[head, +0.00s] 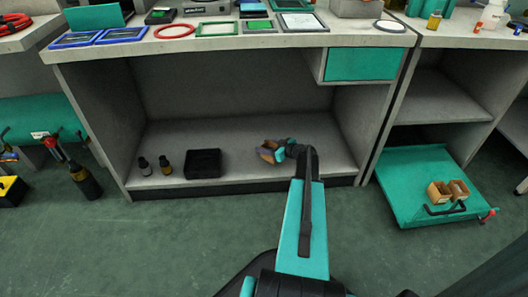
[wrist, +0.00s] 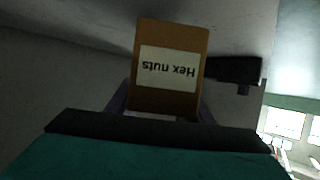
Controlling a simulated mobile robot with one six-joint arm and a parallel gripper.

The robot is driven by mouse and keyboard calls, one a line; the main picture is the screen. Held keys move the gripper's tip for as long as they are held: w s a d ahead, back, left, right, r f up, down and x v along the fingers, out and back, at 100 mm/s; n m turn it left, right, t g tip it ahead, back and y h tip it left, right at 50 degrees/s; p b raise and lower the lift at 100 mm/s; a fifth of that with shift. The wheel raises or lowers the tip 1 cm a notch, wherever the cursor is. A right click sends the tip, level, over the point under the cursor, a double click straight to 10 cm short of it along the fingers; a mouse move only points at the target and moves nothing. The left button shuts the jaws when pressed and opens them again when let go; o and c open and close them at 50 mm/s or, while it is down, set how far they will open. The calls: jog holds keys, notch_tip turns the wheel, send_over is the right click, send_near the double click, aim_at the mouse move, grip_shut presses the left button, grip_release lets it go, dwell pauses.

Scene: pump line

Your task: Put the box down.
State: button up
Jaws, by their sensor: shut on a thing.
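My gripper (head: 268,153) reaches into the lower shelf (head: 235,133) of the grey bench and is shut on a small brown cardboard box (wrist: 171,65). The box has a white label reading "Hex nuts", upside down in the wrist view. In the head view only a little of the box (head: 270,145) shows between the fingers. I cannot tell whether its underside touches the shelf board.
A black open bin (head: 203,163) and two small dark bottles (head: 165,162) stand left of my gripper on the shelf. The bench top above carries trays and frames.

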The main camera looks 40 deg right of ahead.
jog(key=shift+w, duration=0.25)
jog(key=shift+w+d+f, duration=0.1)
jog(key=shift+w+d, duration=0.15)
jog(key=shift+w, duration=0.35)
jog(key=shift+f+b, duration=1.1)
jog(key=shift+f, duration=0.6)
jog(key=shift+f, duration=0.15)
jog(key=o, duration=1.2)
